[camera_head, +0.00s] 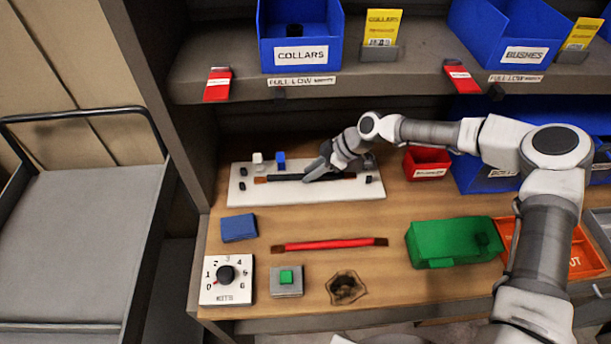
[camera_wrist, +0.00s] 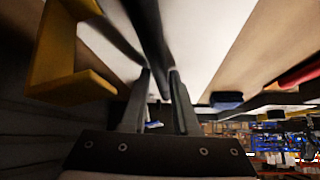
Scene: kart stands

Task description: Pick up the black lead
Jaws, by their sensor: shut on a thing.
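The black lead (camera_head: 285,178) is a dark rod with brownish ends, lying along the white board (camera_head: 300,195) on the wooden bench. My gripper (camera_head: 318,170) is at the lead's middle, reaching in from the right, and is shut on it. In the wrist view the lead (camera_wrist: 148,28) runs as a dark bar from the top edge down between the two fingers of my gripper (camera_wrist: 160,74). My fingers hide part of the lead. I cannot tell whether it is clear of the board.
A red lead (camera_head: 330,244) lies in front. A shelf (camera_head: 350,78) overhangs the back.

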